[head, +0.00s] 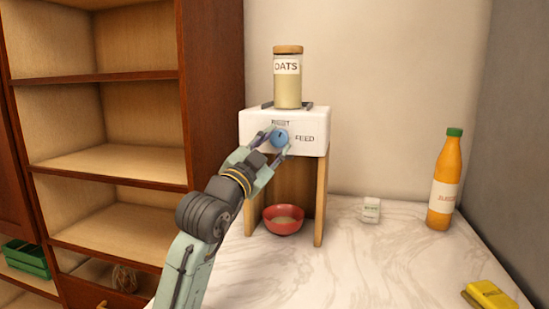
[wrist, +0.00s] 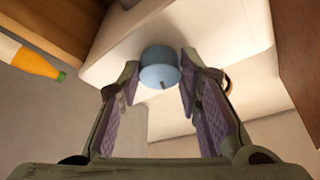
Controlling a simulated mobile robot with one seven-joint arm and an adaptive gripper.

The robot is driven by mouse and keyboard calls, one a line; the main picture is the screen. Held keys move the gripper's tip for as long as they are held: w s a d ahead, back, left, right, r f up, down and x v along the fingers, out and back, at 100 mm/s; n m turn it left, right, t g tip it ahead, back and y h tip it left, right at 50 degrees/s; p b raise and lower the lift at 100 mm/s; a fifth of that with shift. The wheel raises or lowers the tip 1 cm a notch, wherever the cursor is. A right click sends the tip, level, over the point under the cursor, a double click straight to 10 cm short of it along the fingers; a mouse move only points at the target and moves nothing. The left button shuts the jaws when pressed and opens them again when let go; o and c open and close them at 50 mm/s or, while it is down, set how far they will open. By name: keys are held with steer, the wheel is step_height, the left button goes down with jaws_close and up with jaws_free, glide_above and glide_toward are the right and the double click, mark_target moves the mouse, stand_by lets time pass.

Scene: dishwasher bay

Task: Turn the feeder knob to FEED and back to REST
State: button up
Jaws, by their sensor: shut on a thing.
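The feeder is a white box (head: 253,127) on wooden legs, with REST printed above its round blue knob (head: 279,139) and FEED to the right. My gripper (head: 277,144) is shut on the knob, one finger on either side. In the wrist view, the knob (wrist: 159,67) sits between my fingertips (wrist: 160,77), with a small dark mark on its edge. The knob's exact setting is too small to tell. A glass jar labelled OATS (head: 287,90) stands upright on top of the feeder.
A wooden shelf unit (head: 120,160) stands at the left. On the marble counter (head: 350,265) are a small white box (head: 370,210), an orange bottle (head: 445,180) with a green cap, and a yellow item (head: 490,295). The counter's middle is clear.

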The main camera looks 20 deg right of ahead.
steer(key=m+g+b, duration=0.1)
steer(key=m, duration=0.2)
steer(key=shift+a+m+g, duration=0.1)
steer(key=shift+m+g, duration=0.2)
steer(key=shift+g, duration=0.1)
steer(key=m, duration=0.1)
steer(key=m+g, duration=0.1)
steer(key=m, duration=0.2)
steer(key=shift+w+r, duration=0.1)
steer(key=shift+r, duration=0.2)
steer(key=m+g, duration=0.1)
steer(key=m, duration=0.1)
steer(key=m+g+y, duration=0.1)
steer(key=m, duration=0.1)
steer(key=shift+r+p, duration=0.2)
steer(key=shift+p, duration=0.15)
steer(key=shift+m+y+p, duration=0.4)
steer(key=shift+m+y, duration=0.1)
steer(key=shift+m, duration=0.7)
steer(key=o, duration=1.1)
steer(key=shift+o, duration=0.2)
steer(key=shift+a, duration=0.15)
